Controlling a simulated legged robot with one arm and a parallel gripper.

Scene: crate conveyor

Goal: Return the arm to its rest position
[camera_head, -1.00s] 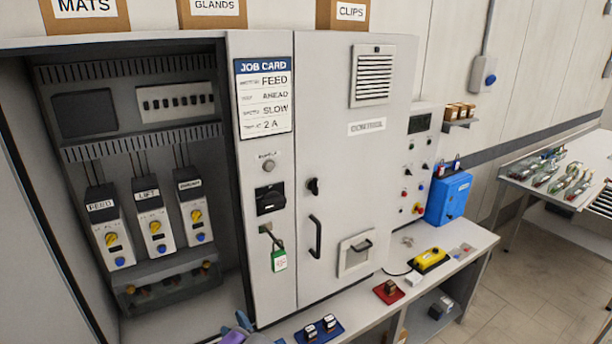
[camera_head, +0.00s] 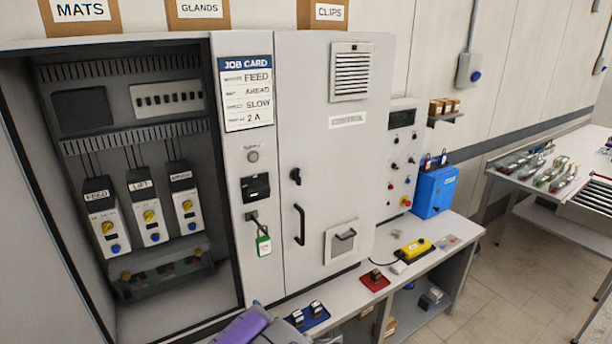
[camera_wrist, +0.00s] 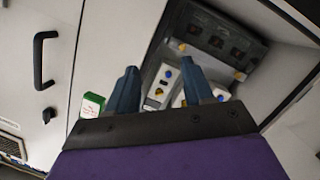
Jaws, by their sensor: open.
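My gripper (camera_wrist: 160,88) shows in the wrist view with its two blue-grey fingers apart and nothing between them. Behind the fingers is the inside of the open cabinet, with its white drive units (camera_wrist: 163,82) partly hidden. In the head view the purple part of my arm (camera_head: 240,327) shows at the bottom edge, in front of the cabinet and low by the bench; the fingertips cannot be made out there. The green tag (camera_wrist: 92,104) hangs left of the fingers in the wrist view and below a switch in the head view (camera_head: 263,246).
The control cabinet door (camera_head: 318,160) with its black handle (camera_head: 299,225) stands beside the open bay. Floor at right is clear.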

